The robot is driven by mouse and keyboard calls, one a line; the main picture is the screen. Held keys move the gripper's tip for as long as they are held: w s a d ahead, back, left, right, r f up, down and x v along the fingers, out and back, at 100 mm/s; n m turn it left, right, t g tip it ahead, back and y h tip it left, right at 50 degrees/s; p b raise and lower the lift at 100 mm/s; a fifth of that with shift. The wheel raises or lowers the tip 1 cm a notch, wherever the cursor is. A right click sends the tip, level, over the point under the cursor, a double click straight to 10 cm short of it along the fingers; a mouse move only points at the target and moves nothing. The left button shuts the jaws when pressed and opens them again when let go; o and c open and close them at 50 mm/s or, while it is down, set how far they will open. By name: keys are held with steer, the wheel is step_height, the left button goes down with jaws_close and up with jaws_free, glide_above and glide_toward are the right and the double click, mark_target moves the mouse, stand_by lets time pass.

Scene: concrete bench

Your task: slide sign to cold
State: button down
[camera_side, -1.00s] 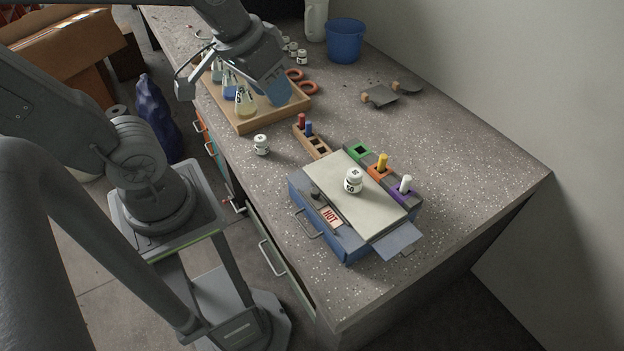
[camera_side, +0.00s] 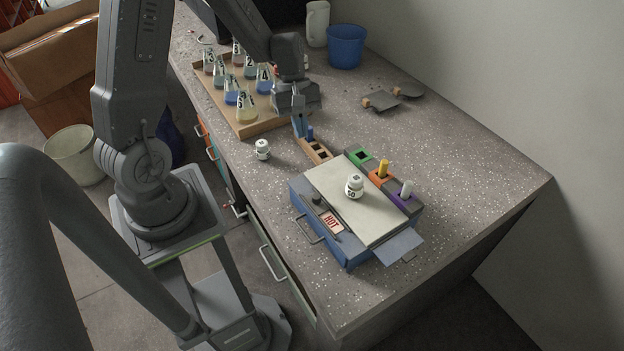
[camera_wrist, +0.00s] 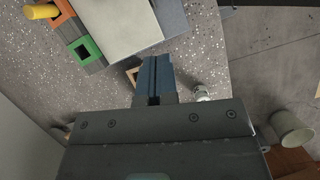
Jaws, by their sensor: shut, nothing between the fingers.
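The sign slider (camera_side: 332,221) lies on the front edge of a blue box (camera_side: 322,243) with a pale top plate, and it reads HOT. A dark knob (camera_side: 317,200) sits at its left end. A small white jar (camera_side: 354,186) stands on the plate. My gripper (camera_side: 300,133) is shut and empty, pointing down above the wooden peg rack (camera_side: 316,151), away from the sign. In the wrist view its blue fingers (camera_wrist: 153,80) are together and hide part of the rack. The sign is not seen in the wrist view.
Green, orange and purple holders (camera_side: 380,173) with yellow and white pegs stand behind the box. A tray of flasks (camera_side: 245,120) is at the left, and a second white jar (camera_side: 263,149) stands near the rack. A blue bucket (camera_side: 346,46) is at the back.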

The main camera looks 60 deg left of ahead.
mark_target(317, 200)
steer(key=shift+a+f, duration=0.15)
steer(key=shift+f, duration=0.2)
steer(key=shift+f, duration=0.1)
steer(key=x, duration=1)
steer(key=shift+s, duration=0.1)
steer(key=d, duration=0.2)
steer(key=shift+s+d, duration=0.15)
steer(key=shift+d, duration=0.2)
steer(key=shift+s+d, duration=0.15)
steer(key=shift+d, duration=0.5)
